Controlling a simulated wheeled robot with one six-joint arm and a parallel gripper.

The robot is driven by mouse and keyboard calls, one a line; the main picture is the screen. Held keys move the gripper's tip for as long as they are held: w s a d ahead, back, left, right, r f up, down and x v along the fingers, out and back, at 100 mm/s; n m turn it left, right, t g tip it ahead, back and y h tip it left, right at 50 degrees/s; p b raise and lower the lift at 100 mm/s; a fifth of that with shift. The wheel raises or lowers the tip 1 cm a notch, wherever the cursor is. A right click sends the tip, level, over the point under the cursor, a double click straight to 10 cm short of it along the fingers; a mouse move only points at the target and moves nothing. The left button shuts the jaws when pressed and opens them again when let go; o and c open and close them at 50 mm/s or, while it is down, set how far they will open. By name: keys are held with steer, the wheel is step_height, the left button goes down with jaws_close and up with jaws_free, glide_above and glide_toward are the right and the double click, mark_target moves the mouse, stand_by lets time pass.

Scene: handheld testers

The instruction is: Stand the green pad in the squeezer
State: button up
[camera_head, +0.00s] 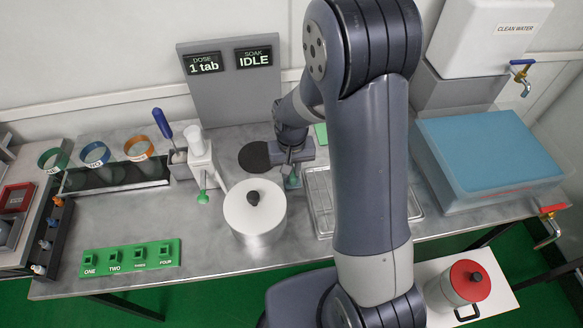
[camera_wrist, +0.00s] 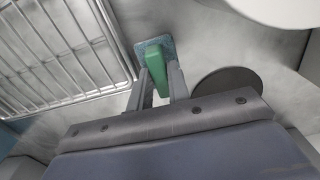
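The green pad shows in the wrist view as a green grip block (camera_wrist: 157,72) on a square blue-grey base, between my fingers. My gripper (camera_wrist: 160,75) appears shut on the green block. In the head view, my gripper (camera_head: 292,180) is low over the table, just left of the wire rack, with a bit of green at its tips. I cannot tell whether the pad touches the table.
A white lidded pot (camera_head: 254,215) stands between the device and the rack (camera_head: 318,200). A dark disc (camera_head: 255,157) lies behind the pot. A green numbered block (camera_head: 130,257) is front left; a blue-topped tank (camera_head: 485,150) is right. My arm hides the middle right.

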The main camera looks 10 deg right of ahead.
steer(key=o, duration=0.4)
steer(key=shift+r, duration=0.15)
